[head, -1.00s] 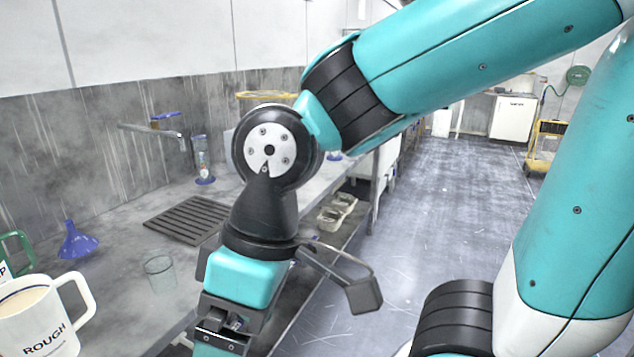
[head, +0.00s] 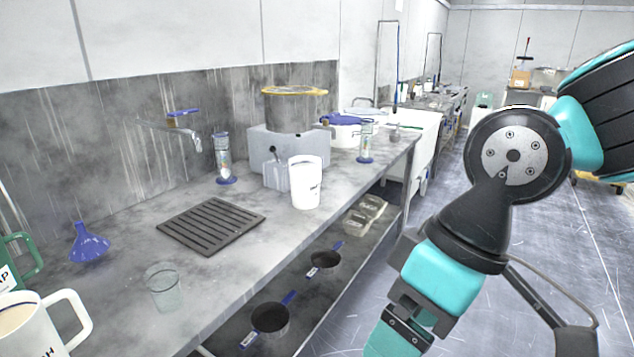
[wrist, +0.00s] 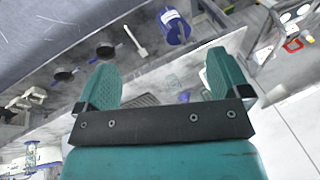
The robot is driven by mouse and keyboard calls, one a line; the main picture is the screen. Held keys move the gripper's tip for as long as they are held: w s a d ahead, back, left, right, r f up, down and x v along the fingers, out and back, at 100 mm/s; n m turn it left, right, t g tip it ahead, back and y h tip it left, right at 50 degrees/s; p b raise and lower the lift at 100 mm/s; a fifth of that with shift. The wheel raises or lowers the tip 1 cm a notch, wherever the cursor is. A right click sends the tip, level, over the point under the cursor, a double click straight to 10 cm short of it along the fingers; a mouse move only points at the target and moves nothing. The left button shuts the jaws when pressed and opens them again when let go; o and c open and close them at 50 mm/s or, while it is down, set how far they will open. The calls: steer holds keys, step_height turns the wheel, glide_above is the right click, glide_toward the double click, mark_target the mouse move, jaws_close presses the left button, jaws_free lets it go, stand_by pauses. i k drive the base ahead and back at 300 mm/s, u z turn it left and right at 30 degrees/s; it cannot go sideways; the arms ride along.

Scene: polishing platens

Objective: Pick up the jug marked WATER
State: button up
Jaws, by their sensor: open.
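A white jug (head: 306,183) stands upright near the bench's front edge in the head view. Small dark writing on it is too small to read, so I cannot tell whether it says WATER. Another white jug (head: 30,325), with a handle and pale liquid inside, is cut off at the lower left; its visible lettering ends in H. A green jug (head: 22,258) behind it shows only part of its label. My gripper (wrist: 160,62) is open and empty in the wrist view, its teal fingers wide apart. Its fingertips are out of the head view.
On the bench (head: 130,250) are a blue funnel (head: 88,243), a clear beaker (head: 163,288), a dark drain grate (head: 212,226) and a grey machine (head: 272,145). Pans (head: 270,318) lie on the lower shelf. The floor (head: 400,230) to the right is open.

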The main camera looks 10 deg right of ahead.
mark_target(305, 169)
steer(key=u, duration=0.2)
steer(key=i, duration=1)
steer(key=z, duration=0.45)
steer(key=i, duration=1.1)
steer(key=z, duration=0.15)
